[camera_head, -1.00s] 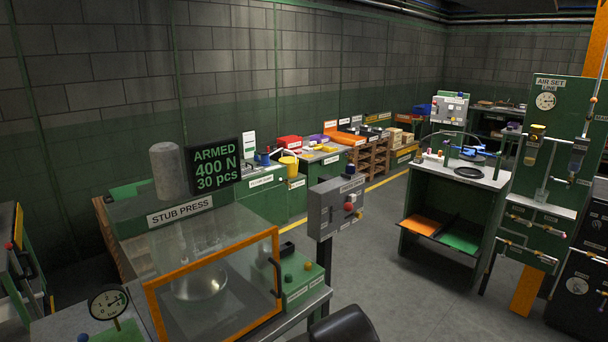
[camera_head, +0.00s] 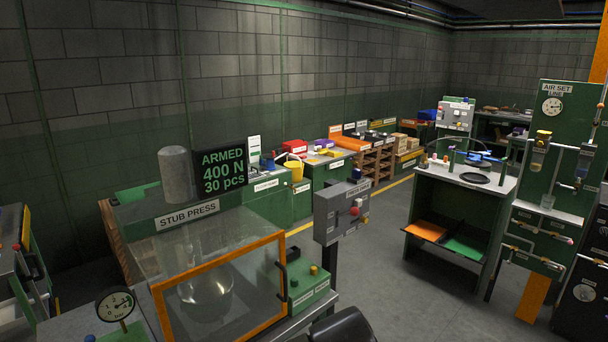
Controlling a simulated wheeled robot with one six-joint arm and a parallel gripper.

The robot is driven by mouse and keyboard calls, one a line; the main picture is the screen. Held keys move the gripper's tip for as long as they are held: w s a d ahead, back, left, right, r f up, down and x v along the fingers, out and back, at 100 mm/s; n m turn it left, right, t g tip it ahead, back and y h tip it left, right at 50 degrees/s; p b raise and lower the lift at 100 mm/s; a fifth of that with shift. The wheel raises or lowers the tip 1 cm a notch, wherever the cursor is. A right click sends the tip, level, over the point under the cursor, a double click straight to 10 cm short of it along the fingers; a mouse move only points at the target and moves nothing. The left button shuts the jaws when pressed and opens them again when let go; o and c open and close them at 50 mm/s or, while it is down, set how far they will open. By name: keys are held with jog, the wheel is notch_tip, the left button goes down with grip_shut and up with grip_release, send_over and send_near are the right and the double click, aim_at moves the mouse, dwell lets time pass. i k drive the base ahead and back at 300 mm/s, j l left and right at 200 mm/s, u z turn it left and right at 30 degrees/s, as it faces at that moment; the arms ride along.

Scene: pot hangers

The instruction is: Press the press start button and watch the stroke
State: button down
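The stub press (camera_head: 187,216) stands at the lower left behind a clear guard with an orange frame (camera_head: 222,282). The guard looks closed. A metal pot shape (camera_head: 205,287) shows dimly behind it. The display (camera_head: 222,170) above reads "ARMED 400 N 30 pcs". A green control box (camera_head: 309,290) sits right of the guard, with a small green button (camera_head: 294,284) and an orange-yellow button (camera_head: 313,270). Their labels are too small to read, so I cannot tell which is press start.
A pressure gauge (camera_head: 116,304) is at the lower left. A green workbench (camera_head: 445,200) and the air set line (camera_head: 550,170) stand at right. Grey floor (camera_head: 385,280) is clear between.

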aim_at(294, 281)
jog(key=i+z, duration=0.4)
jog(key=i+j+z, duration=0.1)
jog(key=i+z, duration=0.2)
jog(key=z, duration=0.15)
